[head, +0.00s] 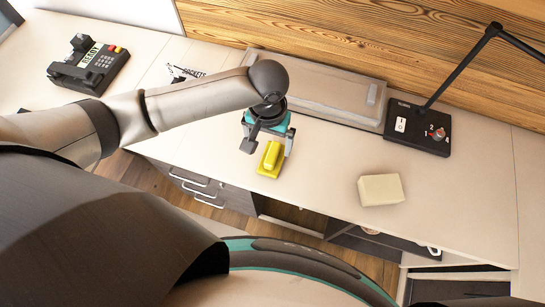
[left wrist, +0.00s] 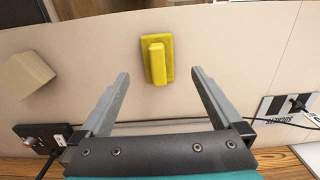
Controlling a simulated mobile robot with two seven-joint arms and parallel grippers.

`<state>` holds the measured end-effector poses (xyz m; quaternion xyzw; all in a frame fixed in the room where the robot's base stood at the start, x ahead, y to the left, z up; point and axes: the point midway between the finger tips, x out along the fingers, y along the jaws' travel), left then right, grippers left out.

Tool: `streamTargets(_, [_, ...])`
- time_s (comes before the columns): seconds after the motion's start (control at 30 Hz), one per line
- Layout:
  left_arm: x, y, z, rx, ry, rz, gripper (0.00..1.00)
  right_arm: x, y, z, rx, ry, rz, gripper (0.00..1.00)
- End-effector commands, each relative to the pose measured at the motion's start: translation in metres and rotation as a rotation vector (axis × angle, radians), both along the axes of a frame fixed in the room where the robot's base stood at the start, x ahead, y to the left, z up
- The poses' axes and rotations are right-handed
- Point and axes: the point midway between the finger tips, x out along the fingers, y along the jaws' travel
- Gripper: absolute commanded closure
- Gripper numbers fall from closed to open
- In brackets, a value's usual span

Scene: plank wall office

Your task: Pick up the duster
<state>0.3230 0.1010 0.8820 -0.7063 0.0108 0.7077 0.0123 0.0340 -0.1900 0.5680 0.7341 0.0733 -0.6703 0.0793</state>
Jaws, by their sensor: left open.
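The duster is a yellow block with a raised yellow grip (head: 270,158). It lies on the pale desk near its front edge, and it also shows upright in the picture at the top middle of the left wrist view (left wrist: 157,60). My left gripper (head: 268,145) hangs over the desk at the duster in the head view. In the left wrist view its two fingers (left wrist: 160,90) are spread wide, with the duster beyond the fingertips, roughly centred between them. Nothing is between the fingers. My right gripper is in neither view.
A cream block (head: 381,190) lies on the desk to the right. A black lamp base (head: 418,127) with a jointed arm and a grey flat case (head: 320,88) stand at the back. The desk around the duster is clear.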

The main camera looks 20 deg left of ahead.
Motion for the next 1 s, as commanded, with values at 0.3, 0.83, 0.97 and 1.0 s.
streamTargets(0.3, [0.001, -0.001, -0.042, -0.003, -0.002, -0.001, 0.00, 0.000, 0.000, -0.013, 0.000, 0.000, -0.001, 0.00])
streamTargets(0.83, [0.004, -0.004, -0.095, -0.001, -0.003, -0.002, 0.00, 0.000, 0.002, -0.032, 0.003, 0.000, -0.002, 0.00])
streamTargets(0.97, [0.004, -0.004, -0.094, -0.002, -0.003, -0.002, 0.00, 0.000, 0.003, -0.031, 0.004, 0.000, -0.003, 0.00])
streamTargets(1.0, [0.004, -0.004, -0.094, -0.002, -0.003, -0.002, 0.00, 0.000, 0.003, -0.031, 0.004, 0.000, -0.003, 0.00])
